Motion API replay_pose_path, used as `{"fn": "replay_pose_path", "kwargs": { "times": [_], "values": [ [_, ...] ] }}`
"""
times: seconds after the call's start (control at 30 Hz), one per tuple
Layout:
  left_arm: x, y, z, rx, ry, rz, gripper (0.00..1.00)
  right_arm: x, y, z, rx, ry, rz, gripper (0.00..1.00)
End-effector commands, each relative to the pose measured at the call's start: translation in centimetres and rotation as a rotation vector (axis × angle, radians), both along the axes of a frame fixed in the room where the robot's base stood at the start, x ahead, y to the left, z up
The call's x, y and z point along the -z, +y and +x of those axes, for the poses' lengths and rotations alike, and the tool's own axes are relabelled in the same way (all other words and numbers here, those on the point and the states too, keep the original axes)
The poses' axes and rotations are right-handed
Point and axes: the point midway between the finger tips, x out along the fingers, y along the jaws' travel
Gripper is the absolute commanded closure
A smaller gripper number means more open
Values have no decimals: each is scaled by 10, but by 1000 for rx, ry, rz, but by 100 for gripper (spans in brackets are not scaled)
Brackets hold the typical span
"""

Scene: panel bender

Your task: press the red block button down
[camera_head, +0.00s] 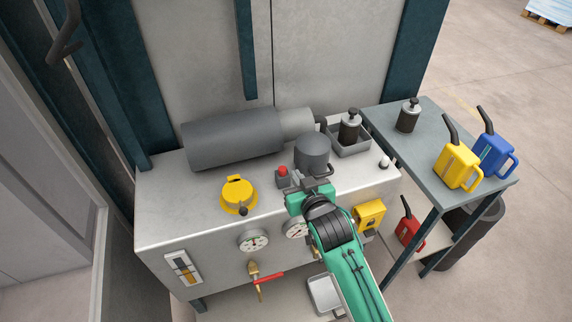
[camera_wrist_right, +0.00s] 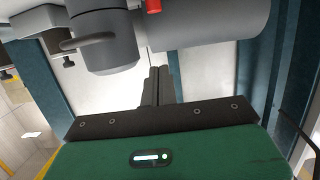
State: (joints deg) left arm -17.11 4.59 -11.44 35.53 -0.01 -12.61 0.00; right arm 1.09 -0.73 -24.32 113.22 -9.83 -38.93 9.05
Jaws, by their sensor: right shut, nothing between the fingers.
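The red button (camera_head: 283,171) sits on top of a small dark block on the grey machine top, left of the dark grey domed cap (camera_head: 312,150). The button also shows at the top edge of the right wrist view (camera_wrist_right: 153,6), partly cut off. My right gripper (camera_head: 316,183) is shut and empty, above the front part of the machine top, to the right of the button and nearer the camera. Its closed dark fingers (camera_wrist_right: 157,86) show in the right wrist view, apart from the button. My left gripper is in neither view.
A large grey cylinder (camera_head: 235,138) lies behind the button. A yellow cap (camera_head: 238,195) stands to the left. Gauges and a red-handled valve (camera_head: 268,278) are on the front face. A side table (camera_head: 455,188) on the right holds yellow and blue cans.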

Motion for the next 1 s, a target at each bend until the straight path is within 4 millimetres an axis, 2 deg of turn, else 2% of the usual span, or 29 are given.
{"fn": "replay_pose_path", "kwargs": {
  "times": [0.37, 1.0],
  "values": [
    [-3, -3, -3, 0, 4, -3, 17, 2, 2, 6, 1, 2, -2, 100],
    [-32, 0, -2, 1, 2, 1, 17, 23, 30, 92, 0, 1, -3, 100]
  ]
}}
